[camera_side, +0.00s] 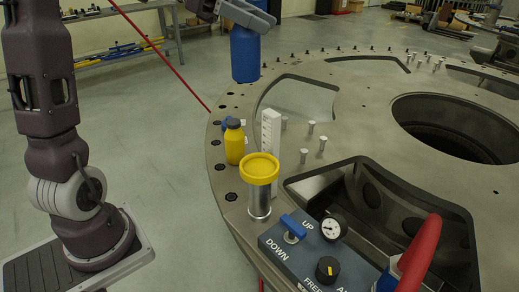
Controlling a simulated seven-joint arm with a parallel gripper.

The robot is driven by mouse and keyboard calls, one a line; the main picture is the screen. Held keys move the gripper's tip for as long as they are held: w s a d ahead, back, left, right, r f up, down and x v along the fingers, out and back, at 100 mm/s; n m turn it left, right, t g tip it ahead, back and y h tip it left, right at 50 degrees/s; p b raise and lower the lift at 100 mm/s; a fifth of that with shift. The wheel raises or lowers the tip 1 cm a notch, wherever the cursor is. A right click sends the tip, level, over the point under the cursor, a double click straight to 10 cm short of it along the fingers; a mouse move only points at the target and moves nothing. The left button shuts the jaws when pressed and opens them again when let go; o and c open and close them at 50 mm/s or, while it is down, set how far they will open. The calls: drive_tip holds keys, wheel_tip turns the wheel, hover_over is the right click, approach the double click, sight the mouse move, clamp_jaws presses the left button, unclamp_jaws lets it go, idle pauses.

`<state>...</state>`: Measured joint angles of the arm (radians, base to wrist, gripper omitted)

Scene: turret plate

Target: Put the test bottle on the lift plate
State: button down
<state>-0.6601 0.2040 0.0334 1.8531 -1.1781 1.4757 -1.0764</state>
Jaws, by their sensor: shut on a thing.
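A blue bottle (245,56), which I take to be the test bottle, hangs upright from my gripper (247,15) at the top of the view. My gripper is shut on its upper end and is partly cut off by the top edge. The bottle appears raised above the turret plate's rim, with its bottom free. The lift plate (259,167) is a yellow round disc with a raised rim on a metal column (259,203). It is below the bottle in the picture, and its top looks empty.
A yellow bottle (234,146) with a dark cap and a white upright scale (270,133) stand close behind the lift plate. The turret plate (340,125) has several pegs and large openings. A control panel (310,255) and a red hose (418,255) are in front.

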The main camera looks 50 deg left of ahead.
drive_tip(key=s+d+m+g+h, duration=0.2)
drive_tip(key=s+d+m+g, duration=0.5)
drive_tip(key=d, duration=0.4)
wheel_tip(320, 180, down, 15)
drive_tip(key=shift+d, duration=0.2)
drive_tip(key=shift+f, duration=0.1)
drive_tip(key=c, duration=0.9)
unclamp_jaws()
drive_tip(key=shift+c, duration=0.2)
drive_tip(key=v, duration=1.2)
drive_tip(key=shift+w, duration=0.2)
